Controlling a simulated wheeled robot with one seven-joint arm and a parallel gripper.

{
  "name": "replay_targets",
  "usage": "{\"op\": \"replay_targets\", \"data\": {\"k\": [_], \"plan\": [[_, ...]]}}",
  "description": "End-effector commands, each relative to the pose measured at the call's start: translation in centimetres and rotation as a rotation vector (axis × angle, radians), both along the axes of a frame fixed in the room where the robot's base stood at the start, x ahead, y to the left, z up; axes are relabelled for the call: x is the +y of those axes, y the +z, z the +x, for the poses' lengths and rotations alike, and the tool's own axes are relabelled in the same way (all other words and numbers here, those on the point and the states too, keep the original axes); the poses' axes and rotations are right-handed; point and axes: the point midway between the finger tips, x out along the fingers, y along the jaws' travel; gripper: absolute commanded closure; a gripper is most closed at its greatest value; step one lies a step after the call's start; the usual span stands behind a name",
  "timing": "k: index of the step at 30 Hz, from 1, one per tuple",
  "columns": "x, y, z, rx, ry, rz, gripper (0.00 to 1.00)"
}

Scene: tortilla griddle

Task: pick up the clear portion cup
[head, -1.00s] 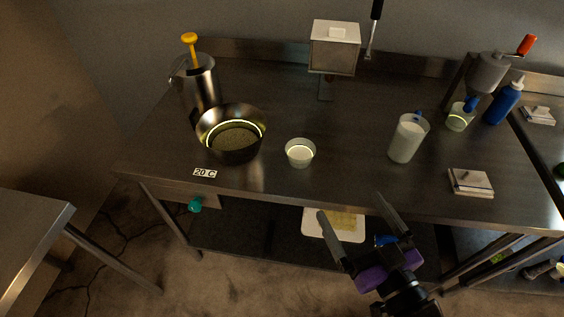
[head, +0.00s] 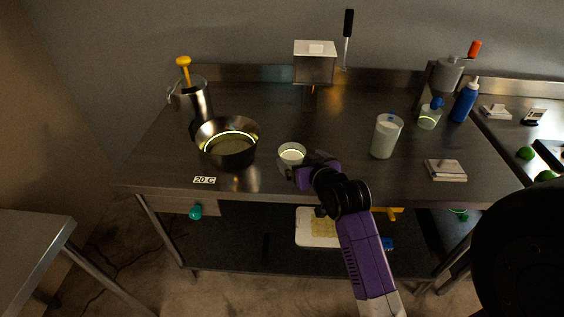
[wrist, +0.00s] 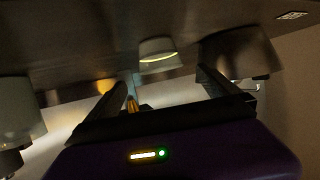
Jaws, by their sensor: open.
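The clear portion cup (head: 290,153) stands on the steel table, to the right of the dark pan, with a pale glowing ring in it. My gripper (head: 303,168) is at its right front side, low over the table, and partly covers the cup's lower right. In the wrist view, which shows the table at the top, the cup (wrist: 158,56) lies beyond and between the two spread fingers. My gripper (wrist: 165,84) is open with nothing between the fingertips. I cannot tell whether a finger touches the cup.
The dark pan (head: 226,150) stands left of the cup, with a steel pot (head: 194,104) behind it. A white-filled pitcher (head: 385,138) stands to the right. The table behind the cup is clear.

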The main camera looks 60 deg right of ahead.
Motion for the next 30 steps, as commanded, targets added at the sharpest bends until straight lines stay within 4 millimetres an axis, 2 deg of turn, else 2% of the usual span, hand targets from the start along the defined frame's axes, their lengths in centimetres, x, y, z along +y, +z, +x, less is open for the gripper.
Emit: {"op": "replay_targets", "data": {"k": [18,28,29,30], "plan": [[-4.5,-2.4,4.6,0.003,0.002,0.001,0.01],[-4.9,-2.8,5.1,0.004,0.002,0.000,0.01],[-4.9,-2.8,5.1,0.004,0.002,0.000,0.05],[-4.9,-2.8,5.1,0.004,0.002,0.000,0.12]]}}
